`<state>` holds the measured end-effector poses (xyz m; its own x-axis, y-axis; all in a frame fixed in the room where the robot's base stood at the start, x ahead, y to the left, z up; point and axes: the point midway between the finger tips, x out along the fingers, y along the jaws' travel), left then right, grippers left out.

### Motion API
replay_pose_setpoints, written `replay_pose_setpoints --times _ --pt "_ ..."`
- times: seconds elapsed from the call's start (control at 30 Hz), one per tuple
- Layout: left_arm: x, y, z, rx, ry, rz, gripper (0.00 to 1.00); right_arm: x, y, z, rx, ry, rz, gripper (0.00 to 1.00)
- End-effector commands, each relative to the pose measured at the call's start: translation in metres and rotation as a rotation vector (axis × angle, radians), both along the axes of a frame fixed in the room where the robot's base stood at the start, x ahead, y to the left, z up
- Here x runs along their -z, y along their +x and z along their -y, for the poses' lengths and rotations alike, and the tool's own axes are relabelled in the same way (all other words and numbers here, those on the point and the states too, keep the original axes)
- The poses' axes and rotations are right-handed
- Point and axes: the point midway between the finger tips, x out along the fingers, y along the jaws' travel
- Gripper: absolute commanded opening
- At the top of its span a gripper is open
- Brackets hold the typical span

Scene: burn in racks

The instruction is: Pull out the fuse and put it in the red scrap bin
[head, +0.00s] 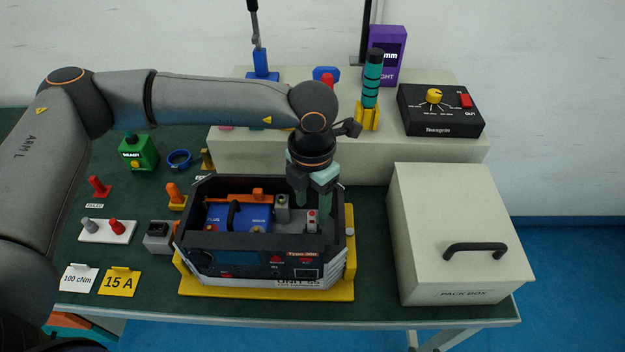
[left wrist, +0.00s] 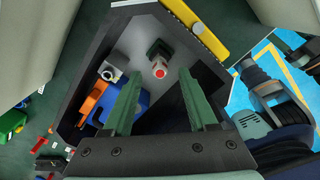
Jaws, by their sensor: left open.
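A small white piece with a red top, which looks like the fuse (head: 312,216), stands upright in a dark holder inside the open unit (head: 250,268). In the left wrist view the fuse (left wrist: 159,70) shows its red end between and just beyond the fingertips. My left gripper (head: 313,198) points down into the right part of the unit, above the fuse. Its fingers (left wrist: 160,88) are apart with nothing between them.
The unit's dark walls surround the fingers. A grey part (head: 282,207) and a blue block (head: 238,217) with a black handle are close on the left. The pack box (head: 455,225) stands to the right. A raised shelf (head: 350,148) with tools is behind.

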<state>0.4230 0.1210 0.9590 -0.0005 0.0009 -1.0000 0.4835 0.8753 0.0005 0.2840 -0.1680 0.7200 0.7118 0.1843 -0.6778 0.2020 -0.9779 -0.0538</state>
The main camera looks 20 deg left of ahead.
Motion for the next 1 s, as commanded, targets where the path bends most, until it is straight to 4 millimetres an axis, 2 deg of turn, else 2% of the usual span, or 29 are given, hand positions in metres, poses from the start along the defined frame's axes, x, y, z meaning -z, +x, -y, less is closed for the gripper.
replay_pose_setpoints --times 0.1,0.3,0.7,1.0 --pt "0.02 -0.001 0.0 0.0 0.001 -0.003 0.58 -0.003 0.0 0.0 0.0 0.0 0.0 0.52" --pt "0.043 0.0 0.0 -0.001 0.0 -0.001 0.58 -0.006 0.001 0.0 0.0 0.0 0.002 0.52" --pt "0.049 0.0 0.0 0.0 0.0 0.0 0.58 -0.006 0.002 0.0 0.0 0.001 0.004 0.52" --pt "0.049 0.0 0.0 0.0 0.0 0.001 0.25 -0.007 0.002 0.0 0.0 0.0 0.005 0.52"
